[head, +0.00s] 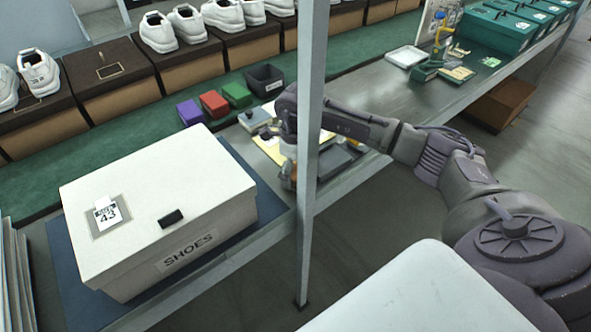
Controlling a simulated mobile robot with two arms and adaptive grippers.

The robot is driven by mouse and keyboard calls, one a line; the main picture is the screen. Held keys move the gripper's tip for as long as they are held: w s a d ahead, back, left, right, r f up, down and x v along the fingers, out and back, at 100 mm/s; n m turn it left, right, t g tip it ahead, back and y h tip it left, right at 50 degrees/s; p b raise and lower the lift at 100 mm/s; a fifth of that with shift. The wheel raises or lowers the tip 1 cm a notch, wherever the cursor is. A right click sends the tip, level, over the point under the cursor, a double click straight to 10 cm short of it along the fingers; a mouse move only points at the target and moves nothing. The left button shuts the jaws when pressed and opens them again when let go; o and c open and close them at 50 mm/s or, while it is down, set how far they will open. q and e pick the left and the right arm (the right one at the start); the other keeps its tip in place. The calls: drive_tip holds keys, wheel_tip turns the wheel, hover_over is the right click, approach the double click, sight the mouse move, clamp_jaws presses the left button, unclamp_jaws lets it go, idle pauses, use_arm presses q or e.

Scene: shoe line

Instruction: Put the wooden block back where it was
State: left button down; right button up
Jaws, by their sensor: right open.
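My right gripper (289,177) points down over the bench, just left of the grey upright post, which hides part of it and my wrist. Its jaws are open, though the fingertips are small and partly hidden. I cannot make out a wooden block for certain. A pale yellow board or sheet (270,150) lies on the bench beside the gripper, partly covered by it. My left gripper is not in view.
A large white SHOES box (150,215) stands on a blue mat (68,262) at the left. Purple (190,113), red (213,104) and green (237,95) small boxes and a dark bin (265,80) line the back. The grey post (308,130) stands in front of my arm.

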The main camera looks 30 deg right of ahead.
sight(296, 170)
drive_tip(key=shift+r, duration=0.15)
wheel_tip(296, 170, up, 12)
drive_tip(key=shift+b, duration=0.3)
idle(0.4)
